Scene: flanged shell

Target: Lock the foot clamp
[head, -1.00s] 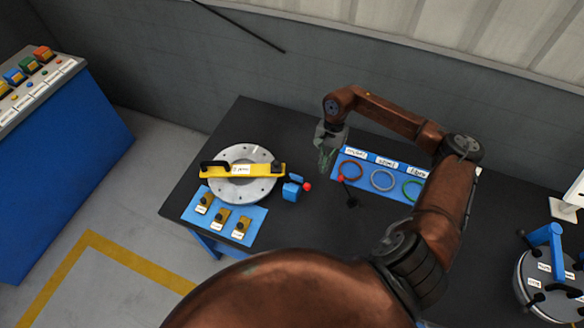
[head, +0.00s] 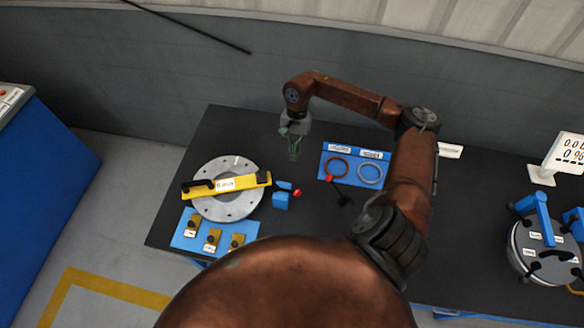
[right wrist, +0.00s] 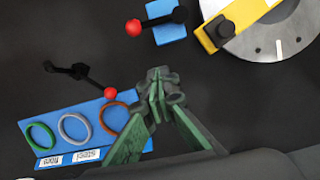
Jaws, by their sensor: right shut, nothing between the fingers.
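A blue block with a short lever and red knob (head: 281,200) stands just right of the grey flanged disc (head: 225,208); in the right wrist view the blue block (right wrist: 167,33) shows its black lever lying across it. A separate black lever with a red ball (head: 340,192) stands farther right, and also shows in the right wrist view (right wrist: 82,73). No label tells which of these is the foot clamp. My right gripper (head: 293,152) is shut and empty above the table, behind the blue block; its green fingers meet in the right wrist view (right wrist: 158,82). My left gripper is not in view.
A blue mat (head: 204,245) with several small yellow pieces lies in front. A blue ring board (head: 354,178) is right of my gripper. A lidded round vessel (head: 528,265) stands far right.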

